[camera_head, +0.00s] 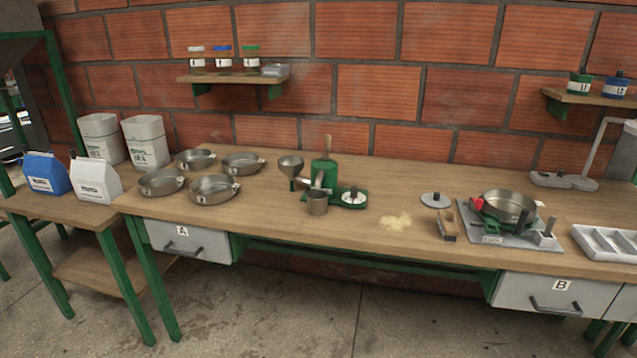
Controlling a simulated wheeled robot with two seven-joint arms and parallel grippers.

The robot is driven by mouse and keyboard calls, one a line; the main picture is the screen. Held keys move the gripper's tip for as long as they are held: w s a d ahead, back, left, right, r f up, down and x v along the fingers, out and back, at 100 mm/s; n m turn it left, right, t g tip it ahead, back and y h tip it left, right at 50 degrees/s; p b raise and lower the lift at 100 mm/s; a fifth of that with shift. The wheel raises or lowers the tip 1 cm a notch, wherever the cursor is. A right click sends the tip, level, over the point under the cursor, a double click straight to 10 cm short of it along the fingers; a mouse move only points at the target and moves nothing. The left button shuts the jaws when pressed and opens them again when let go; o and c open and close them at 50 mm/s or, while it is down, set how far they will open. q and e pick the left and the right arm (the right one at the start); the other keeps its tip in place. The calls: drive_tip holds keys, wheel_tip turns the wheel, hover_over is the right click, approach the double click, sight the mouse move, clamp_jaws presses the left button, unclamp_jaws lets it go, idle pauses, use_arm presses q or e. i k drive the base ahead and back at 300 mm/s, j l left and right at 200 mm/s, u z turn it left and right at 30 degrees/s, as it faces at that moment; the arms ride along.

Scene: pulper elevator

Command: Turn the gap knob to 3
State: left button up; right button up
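A small green machine (325,173) stands on the bench at the middle, with a metal hopper (290,166) on its left and a metal cup (317,202) at its front. A small round white dial (352,197) with a dark centre and a reddish mark sits on its green base at the right; it may be the gap knob. Its numbers are too small to read. A red knob (478,203) shows on a second device with a metal pan (508,205) at the right. Neither of my grippers is in view.
Several metal pans (214,190) stand left of the machine. A pale powdery patch (396,221), a grey disc lid (436,200) and a small wooden block (447,226) lie to its right. A grey tray (607,243) is at the far right. The front bench edge by the machine is clear.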

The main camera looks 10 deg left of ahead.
sight(353, 190)
drive_tip(key=i+j, duration=0.15)
drive_tip(key=i, duration=0.35)
drive_tip(key=i+j, duration=0.15)
drive_tip(key=i, duration=0.35)
